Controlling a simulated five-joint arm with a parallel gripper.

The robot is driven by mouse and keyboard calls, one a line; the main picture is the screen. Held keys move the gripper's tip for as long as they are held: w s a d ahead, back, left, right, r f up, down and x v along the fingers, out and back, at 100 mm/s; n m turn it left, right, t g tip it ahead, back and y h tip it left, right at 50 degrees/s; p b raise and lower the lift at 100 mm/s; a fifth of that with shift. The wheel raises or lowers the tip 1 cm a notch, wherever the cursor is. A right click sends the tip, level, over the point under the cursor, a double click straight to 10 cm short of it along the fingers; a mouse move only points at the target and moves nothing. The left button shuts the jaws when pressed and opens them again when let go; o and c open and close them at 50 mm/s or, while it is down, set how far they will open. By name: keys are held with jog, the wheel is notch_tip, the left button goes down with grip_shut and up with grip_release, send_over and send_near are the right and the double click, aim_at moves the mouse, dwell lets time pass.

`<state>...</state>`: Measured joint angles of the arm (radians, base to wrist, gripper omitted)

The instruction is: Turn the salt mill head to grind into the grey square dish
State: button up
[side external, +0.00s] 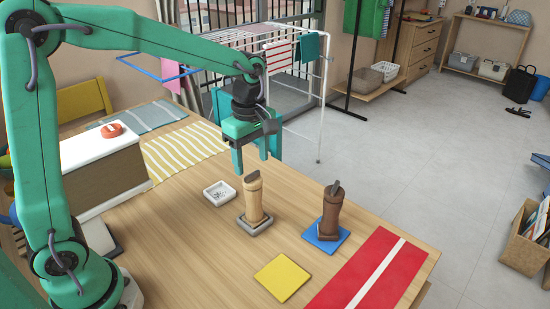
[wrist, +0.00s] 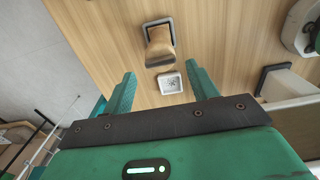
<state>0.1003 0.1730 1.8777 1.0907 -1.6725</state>
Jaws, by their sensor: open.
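A light wooden mill (side external: 254,200) stands upright on a grey square base or dish (side external: 255,229); in the wrist view the mill (wrist: 159,46) shows with its grey square (wrist: 149,22). A dark brown mill (side external: 329,214) stands on a blue square mat (side external: 313,239). No label shows which mill holds salt. A small pale square dish (side external: 208,192), with dark marks inside, lies left of the light mill; it also shows in the wrist view (wrist: 162,89). My gripper (side external: 257,163) is open and empty above and behind the light mill, its fingers (wrist: 160,70) pointing down, touching nothing.
A yellow square mat (side external: 282,277) and a red mat with a white stripe (side external: 372,272) lie at the front. A white-topped box (side external: 100,175) stands on the left, near a striped cloth (side external: 185,150). A drying rack (side external: 325,95) stands beyond the table.

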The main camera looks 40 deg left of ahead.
aim_at(252, 174)
jog(key=shift+f, duration=0.15)
jog(key=shift+f, duration=3.25)
jog(key=c, duration=0.6)
